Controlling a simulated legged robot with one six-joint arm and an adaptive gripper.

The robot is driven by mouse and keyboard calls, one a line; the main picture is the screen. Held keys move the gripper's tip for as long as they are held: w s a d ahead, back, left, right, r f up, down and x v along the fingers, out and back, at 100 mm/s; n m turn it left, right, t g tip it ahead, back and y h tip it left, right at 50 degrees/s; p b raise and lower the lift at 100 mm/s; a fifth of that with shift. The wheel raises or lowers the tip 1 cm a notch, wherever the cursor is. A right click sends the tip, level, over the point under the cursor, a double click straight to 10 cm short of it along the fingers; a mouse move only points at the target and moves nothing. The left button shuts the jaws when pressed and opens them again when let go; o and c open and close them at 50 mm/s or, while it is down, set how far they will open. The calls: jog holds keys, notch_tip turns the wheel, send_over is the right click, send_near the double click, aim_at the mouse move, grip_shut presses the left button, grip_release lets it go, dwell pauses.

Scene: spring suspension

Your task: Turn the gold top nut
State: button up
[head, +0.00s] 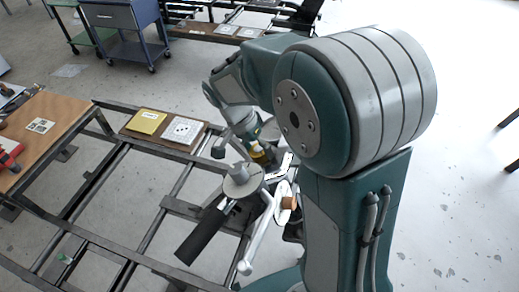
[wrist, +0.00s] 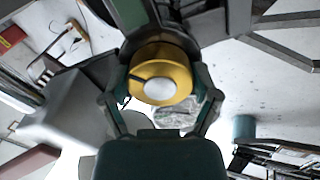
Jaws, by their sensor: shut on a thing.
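The gold top nut (wrist: 160,72) is in the middle of the wrist view, a round gold piece with a pale round centre. My gripper (wrist: 161,88) is shut on it, with one green finger on each side. In the head view a small part of the gold nut (head: 260,156) shows below the end of my arm, at the spring suspension. My gripper (head: 255,147) is there too, small and partly hidden by nearby parts.
A grey round-topped part (head: 242,181) with a black handle (head: 203,236) stands close to the nut. The dark metal frame (head: 150,232) carries a yellow plate (head: 146,122) and a white plate (head: 183,130). A wooden board (head: 45,125) lies at left; a blue cart (head: 136,35) stands behind.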

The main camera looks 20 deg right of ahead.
jog(key=shift+a+f+m, duration=0.1)
jog(key=shift+f+m, duration=0.05)
jog(key=shift+m, duration=1.75)
jog(key=o, duration=1)
jog(key=shift+c, duration=0.2)
jog(key=shift+w+a, duration=0.1)
jog(key=shift+a, duration=0.05)
jog(key=v, duration=1.2)
